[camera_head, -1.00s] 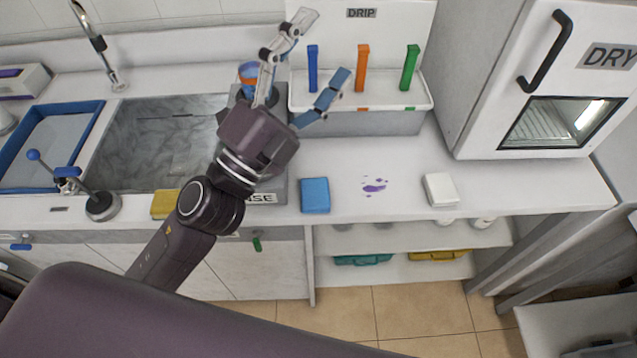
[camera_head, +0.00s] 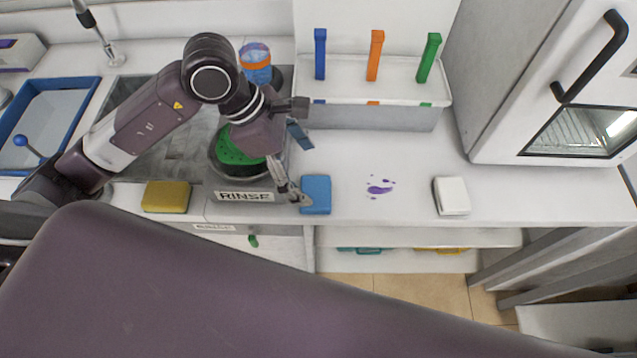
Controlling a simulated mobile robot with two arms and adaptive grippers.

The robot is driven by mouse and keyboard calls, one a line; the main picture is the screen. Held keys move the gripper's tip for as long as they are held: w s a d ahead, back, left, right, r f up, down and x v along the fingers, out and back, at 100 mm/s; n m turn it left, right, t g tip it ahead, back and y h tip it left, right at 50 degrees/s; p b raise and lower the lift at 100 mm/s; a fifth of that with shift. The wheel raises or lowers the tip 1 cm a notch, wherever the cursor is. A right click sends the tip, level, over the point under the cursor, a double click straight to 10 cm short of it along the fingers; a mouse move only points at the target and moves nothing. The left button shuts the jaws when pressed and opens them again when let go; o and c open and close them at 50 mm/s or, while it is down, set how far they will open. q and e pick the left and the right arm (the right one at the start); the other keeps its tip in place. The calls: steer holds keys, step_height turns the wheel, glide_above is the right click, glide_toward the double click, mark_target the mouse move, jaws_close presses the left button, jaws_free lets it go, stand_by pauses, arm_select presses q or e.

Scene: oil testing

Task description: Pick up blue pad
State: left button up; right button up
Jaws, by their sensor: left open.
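The blue pad (camera_head: 318,194) lies flat near the front edge of the white counter, right of the RINSE label. My left gripper (camera_head: 299,167) is open and empty, just up and left of the pad. Its lower finger overlaps the pad's left edge in the picture; I cannot tell whether they touch. Its other finger, with a blue fingertip, is farther back, beyond the pad. My right gripper is not in view.
A purple spill (camera_head: 380,187) marks the counter right of the pad, then a white pad (camera_head: 451,195). A yellow pad (camera_head: 166,196) lies left. A dark bowl with a green inside (camera_head: 238,147) stands behind the RINSE label. The DRIP rack (camera_head: 375,117) and dryer (camera_head: 545,90) stand behind.

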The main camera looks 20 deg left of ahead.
mark_target(314, 191)
arm_select(q)
steer(key=shift+w+a+f, duration=0.2)
steer(key=shift+a, duration=0.4)
steer(key=shift+f+y, duration=0.3)
steer(key=shift+s+p+x, duration=0.25)
steer(key=shift+p+x, duration=0.45)
steer(key=shift+x, duration=0.5)
steer(key=p+x, duration=0.1)
steer(key=x, duration=0.1)
steer(key=p+x, duration=0.1)
steer(key=x, duration=0.1)
steer(key=shift+s+d+f, duration=0.1)
steer(key=shift+s+d, duration=0.1)
steer(key=shift+s, duration=0.1)
steer(key=shift+w+f, duration=0.1)
steer(key=shift+f, duration=0.1)
steer(key=c, duration=0.9)
